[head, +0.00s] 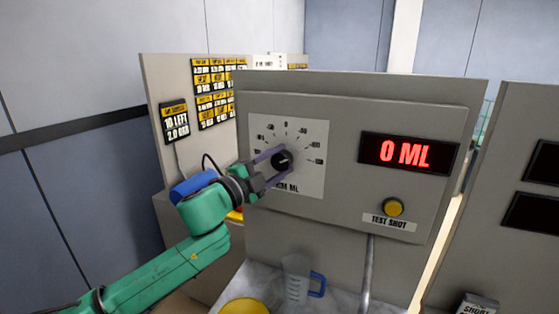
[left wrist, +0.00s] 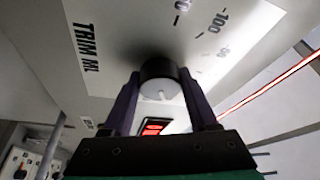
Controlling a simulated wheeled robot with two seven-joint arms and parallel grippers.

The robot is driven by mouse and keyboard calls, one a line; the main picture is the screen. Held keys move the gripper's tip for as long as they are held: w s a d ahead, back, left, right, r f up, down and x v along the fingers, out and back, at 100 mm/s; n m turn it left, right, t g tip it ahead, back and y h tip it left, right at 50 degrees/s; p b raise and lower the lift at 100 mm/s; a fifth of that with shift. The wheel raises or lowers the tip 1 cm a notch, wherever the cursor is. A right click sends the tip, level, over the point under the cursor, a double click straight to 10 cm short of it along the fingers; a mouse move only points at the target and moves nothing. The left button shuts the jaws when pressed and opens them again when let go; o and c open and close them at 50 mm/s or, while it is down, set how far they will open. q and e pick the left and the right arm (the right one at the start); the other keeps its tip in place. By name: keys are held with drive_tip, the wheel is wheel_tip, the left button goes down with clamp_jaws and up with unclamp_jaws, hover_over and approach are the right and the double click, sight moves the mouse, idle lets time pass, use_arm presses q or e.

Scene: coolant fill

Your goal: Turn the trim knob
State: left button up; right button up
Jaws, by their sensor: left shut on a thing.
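The trim knob (head: 283,160) is a round black knob on a white dial plate (head: 310,185) with scale marks, on the front of a grey panel. My left gripper (head: 275,160) reaches it from the left and is shut on the knob, one purple finger on each side. In the left wrist view the knob (left wrist: 160,82) sits between the two fingers, with a pale pointer mark on its face. The "TRIM ML" lettering (left wrist: 85,48) shows beside it. In the head view the gripper covers part of that lettering. My right gripper is not in view.
A red display (head: 407,153) reads "0 ML". Below it is a yellow button (head: 392,207) labelled "TEST SHOT". A clear jug (head: 297,277) with a blue handle stands on the shelf below, near a yellow round container (head: 243,307). A metal pipe (head: 367,275) runs down beside the jug.

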use_arm(q)
drive_tip(key=shift+f, duration=0.1)
drive_tip(key=o, duration=1.4)
drive_tip(key=shift+c, duration=0.2)
drive_tip(key=shift+s, duration=0.1)
drive_tip(key=shift+s+a+f, duration=0.1)
drive_tip(key=shift+s+a, duration=0.1)
drive_tip(key=shift+a, duration=0.1)
drive_tip(key=b+v, duration=0.6)
drive_tip(key=v, duration=0.7)
drive_tip(key=shift+s+a, duration=0.15)
drive_tip(key=shift+s, duration=0.2)
